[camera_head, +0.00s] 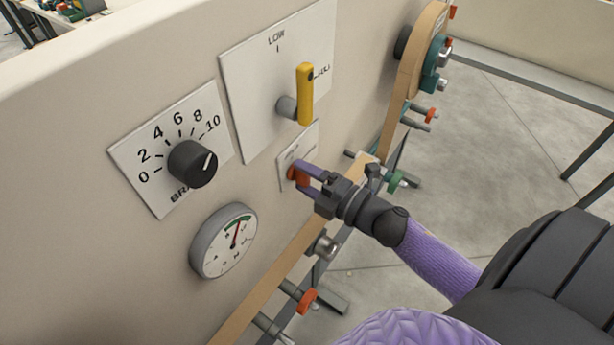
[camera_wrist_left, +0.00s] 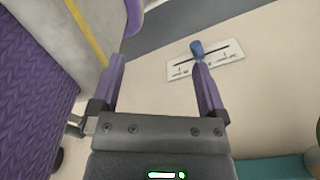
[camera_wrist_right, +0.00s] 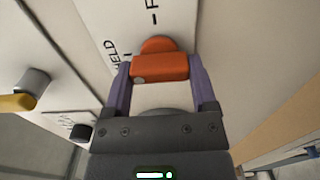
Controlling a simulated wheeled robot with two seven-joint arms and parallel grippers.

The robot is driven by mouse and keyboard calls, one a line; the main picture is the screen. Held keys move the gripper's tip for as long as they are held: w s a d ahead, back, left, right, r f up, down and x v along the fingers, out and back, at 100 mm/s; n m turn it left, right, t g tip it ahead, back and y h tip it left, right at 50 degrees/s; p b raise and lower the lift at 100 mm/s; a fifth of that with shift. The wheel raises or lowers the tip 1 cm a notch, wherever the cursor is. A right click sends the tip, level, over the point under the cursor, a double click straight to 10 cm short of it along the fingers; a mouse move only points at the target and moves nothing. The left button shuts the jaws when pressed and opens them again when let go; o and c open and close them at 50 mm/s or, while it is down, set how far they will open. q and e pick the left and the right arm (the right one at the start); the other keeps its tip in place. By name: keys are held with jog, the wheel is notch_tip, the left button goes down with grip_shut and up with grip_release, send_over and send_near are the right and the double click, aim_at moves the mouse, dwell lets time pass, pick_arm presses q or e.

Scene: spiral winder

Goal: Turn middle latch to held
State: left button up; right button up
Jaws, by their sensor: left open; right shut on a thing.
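The latch is a short orange bar on a round orange base, on a small white plate (camera_head: 297,155) low on the panel; it shows in the right wrist view (camera_wrist_right: 160,66). The word HELD and a tick are printed to its left there, and a label starting with F above. A small grey dot marks the bar's left end. My right gripper (camera_head: 302,180) is shut on the latch, one finger at each end of the bar. In the head view the gripper partly hides the latch. My left gripper (camera_wrist_left: 160,72) is open and empty, away from it, seen only in the left wrist view.
A yellow lever (camera_head: 305,95) stands out above the latch. A black dial (camera_head: 192,164) and a round gauge (camera_head: 224,241) are to the left. A wooden edge with green and orange fittings runs to the right. A blue slider knob (camera_wrist_left: 197,48) is near my left gripper.

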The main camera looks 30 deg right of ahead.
jog(key=o, duration=0.9)
jog(key=shift+c, duration=0.2)
jog(key=shift+o, duration=1.5)
pick_arm(q)
jog(key=shift+f, duration=0.15)
pick_arm(e)
jog(key=v, duration=1)
pick_arm(q)
jog(key=shift+a, duration=0.15)
